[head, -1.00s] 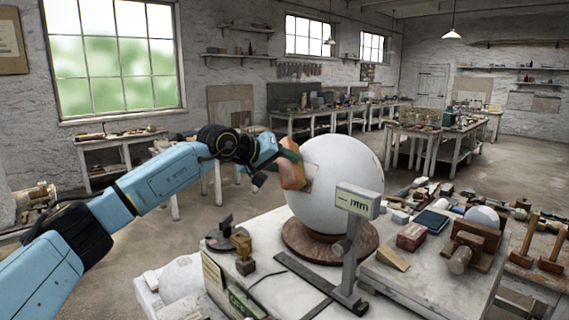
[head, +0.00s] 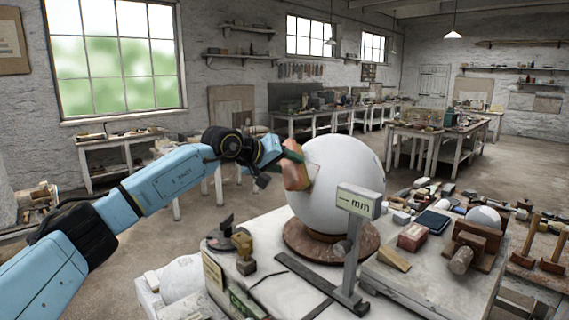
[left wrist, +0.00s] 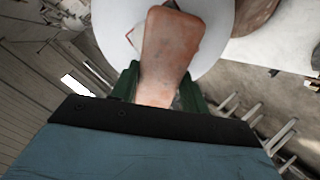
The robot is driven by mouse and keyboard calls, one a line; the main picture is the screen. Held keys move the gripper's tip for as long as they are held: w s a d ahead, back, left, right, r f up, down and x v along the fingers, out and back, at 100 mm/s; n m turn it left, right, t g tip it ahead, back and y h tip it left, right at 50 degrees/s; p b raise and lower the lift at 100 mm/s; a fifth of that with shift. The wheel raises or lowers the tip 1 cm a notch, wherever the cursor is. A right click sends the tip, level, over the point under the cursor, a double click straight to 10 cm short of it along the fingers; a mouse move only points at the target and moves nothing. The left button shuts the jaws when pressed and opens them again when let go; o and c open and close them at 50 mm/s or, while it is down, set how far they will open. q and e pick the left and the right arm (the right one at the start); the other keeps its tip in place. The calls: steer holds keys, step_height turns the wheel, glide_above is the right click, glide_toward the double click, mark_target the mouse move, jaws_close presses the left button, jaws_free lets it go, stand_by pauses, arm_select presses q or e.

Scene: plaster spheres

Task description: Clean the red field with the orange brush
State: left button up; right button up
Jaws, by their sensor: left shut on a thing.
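A large white plaster sphere (head: 345,180) sits on a round brown base (head: 305,240) on the workbench; it also shows in the left wrist view (left wrist: 215,45). My left gripper (head: 292,152) is at the sphere's left side, its green fingers shut on the orange brush (head: 296,178). In the left wrist view the brush (left wrist: 168,50) lies between the fingers and over the sphere. Red edges of the red field (left wrist: 172,4) show beside the brush; most of the field is hidden behind it. I cannot tell whether the brush touches the surface. My right gripper is not in view.
A gauge stand marked "mm" (head: 357,200) rises close in front of the sphere. Small tools (head: 243,250) lie at the bench's left. A red box (head: 413,237), a wooden wedge (head: 393,258) and a smaller sphere (head: 483,217) are at the right.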

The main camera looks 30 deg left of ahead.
arm_select(q)
steer(key=shift+w+d, duration=0.1)
steer(key=shift+w, duration=0.05)
steer(key=shift+s+d+f+b, duration=0.5)
steer(key=shift+s+f+b, duration=0.25)
steer(key=shift+b, duration=0.4)
steer(key=shift+w, duration=0.1)
steer(key=shift+w+a+r+p, duration=0.4)
steer(key=shift+r+p, duration=0.25)
steer(key=shift+p, duration=0.2)
steer(key=shift+w+a+r+p, duration=0.6)
steer(key=shift+w+r+p, duration=0.3)
steer(key=shift+p, duration=0.25)
steer(key=shift+f, duration=0.15)
